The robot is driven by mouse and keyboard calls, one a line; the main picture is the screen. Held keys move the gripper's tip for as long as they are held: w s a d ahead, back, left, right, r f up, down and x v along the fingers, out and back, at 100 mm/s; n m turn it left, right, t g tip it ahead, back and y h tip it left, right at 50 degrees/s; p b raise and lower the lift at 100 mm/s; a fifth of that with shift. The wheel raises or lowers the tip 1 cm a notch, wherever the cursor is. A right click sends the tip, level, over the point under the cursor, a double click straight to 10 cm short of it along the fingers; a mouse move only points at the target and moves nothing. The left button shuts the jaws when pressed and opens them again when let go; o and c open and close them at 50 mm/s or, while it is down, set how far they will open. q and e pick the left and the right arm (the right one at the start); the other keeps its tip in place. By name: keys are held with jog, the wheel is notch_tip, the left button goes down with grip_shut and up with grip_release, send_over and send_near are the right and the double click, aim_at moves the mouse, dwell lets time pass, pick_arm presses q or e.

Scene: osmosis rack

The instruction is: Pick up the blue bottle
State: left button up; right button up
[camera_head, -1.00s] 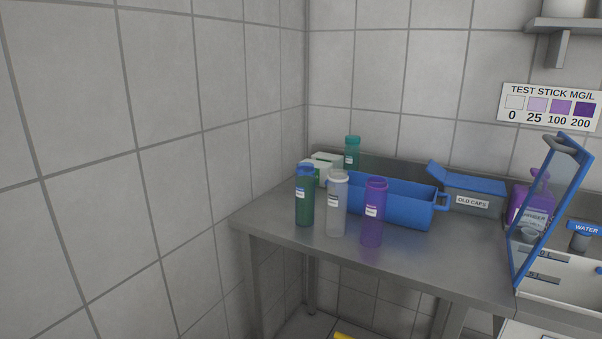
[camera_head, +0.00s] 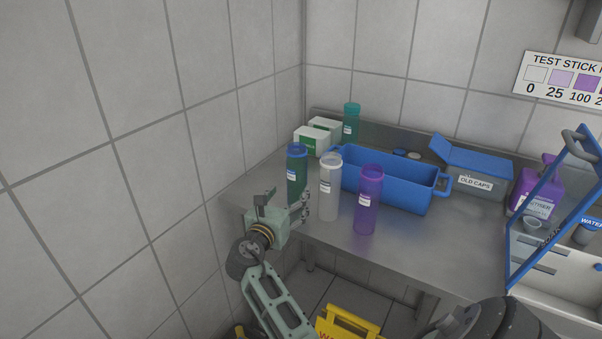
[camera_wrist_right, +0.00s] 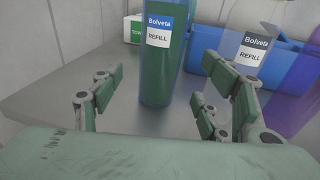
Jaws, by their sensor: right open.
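The bottle with a blue top and a dark green, see-through body (camera_head: 297,174) stands upright at the left front of the metal table. No wholly blue bottle shows. It also shows in the right wrist view (camera_wrist_right: 163,65), with a white and blue "Bolveta REFILL" label. My right gripper (camera_head: 284,204) is in front of it at the table's left front edge. In the wrist view my right gripper (camera_wrist_right: 158,98) is open and empty, its fingers spread left and right of the bottle's lower part. The bottle stands ahead of the fingers, apart from them. My left gripper is out of view.
A clear white bottle (camera_head: 330,190) and a purple bottle (camera_head: 368,205) stand close on the right. Behind are a blue bin (camera_head: 400,190), white-green boxes (camera_head: 311,142) and a teal bottle (camera_head: 351,120). The tiled wall (camera_head: 130,180) is near on the left.

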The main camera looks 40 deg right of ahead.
aim_at(294, 186)
jog(key=shift+w+d+r, duration=0.25)
jog(key=shift+w+d, duration=0.05)
jog(key=shift+d, duration=0.25)
jog(key=p+x, duration=0.1)
jog(key=x, duration=0.5)
jog(key=shift+a, duration=0.1)
jog(key=c, duration=1.2)
